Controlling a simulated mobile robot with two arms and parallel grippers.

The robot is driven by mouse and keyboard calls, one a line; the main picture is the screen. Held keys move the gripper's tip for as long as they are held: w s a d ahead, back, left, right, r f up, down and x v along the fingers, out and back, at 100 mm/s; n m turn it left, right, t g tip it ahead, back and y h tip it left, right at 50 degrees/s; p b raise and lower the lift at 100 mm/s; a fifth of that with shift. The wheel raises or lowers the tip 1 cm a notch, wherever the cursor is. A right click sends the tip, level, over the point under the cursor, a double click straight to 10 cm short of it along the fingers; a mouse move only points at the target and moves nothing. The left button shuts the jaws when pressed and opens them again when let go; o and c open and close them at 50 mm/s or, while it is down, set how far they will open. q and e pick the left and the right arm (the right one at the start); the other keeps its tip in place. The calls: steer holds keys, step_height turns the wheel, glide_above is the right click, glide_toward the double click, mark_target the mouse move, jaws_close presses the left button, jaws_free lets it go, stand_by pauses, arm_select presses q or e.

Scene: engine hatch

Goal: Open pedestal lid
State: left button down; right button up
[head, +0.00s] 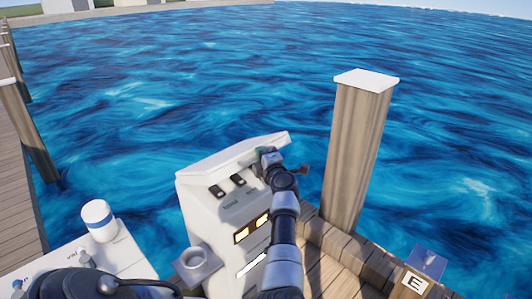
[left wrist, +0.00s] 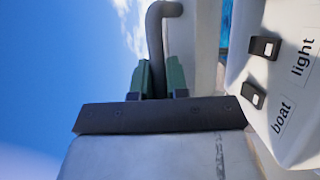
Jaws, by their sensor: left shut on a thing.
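The white pedestal (head: 215,225) stands on the dock at the centre of the head view. Its lid (head: 225,160) is raised at a tilt, and two dark switches (head: 238,179) show below it. My left gripper (head: 268,157) is at the right part of the lid. In the left wrist view, the green fingers of my left gripper (left wrist: 160,80) are shut on a dark bent handle (left wrist: 156,30). The lid (left wrist: 205,45) is beside the handle there. The switch panel (left wrist: 285,85), marked "boat" and "light", is at the right. My right gripper is not in view.
A wooden post (head: 355,150) with a white cap stands right of the pedestal. A white surface with a blue-banded white cylinder (head: 98,222) is at lower left. Open water lies behind.

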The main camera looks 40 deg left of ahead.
arm_select(q)
steer(key=w+a+r+p, duration=0.1)
steer(key=a+r+p, duration=0.9)
steer(key=a+r, duration=0.5)
steer(key=shift+w+a+r, duration=0.15)
steer(key=shift+a+r, duration=0.1)
steer(key=shift+a, duration=0.95)
steer(key=c, duration=1.4)
jaws_free()
steer(key=p+v, duration=0.2)
steer(key=v, duration=0.8)
steer(key=shift+s+d, duration=0.2)
steer(key=shift+d, duration=0.15)
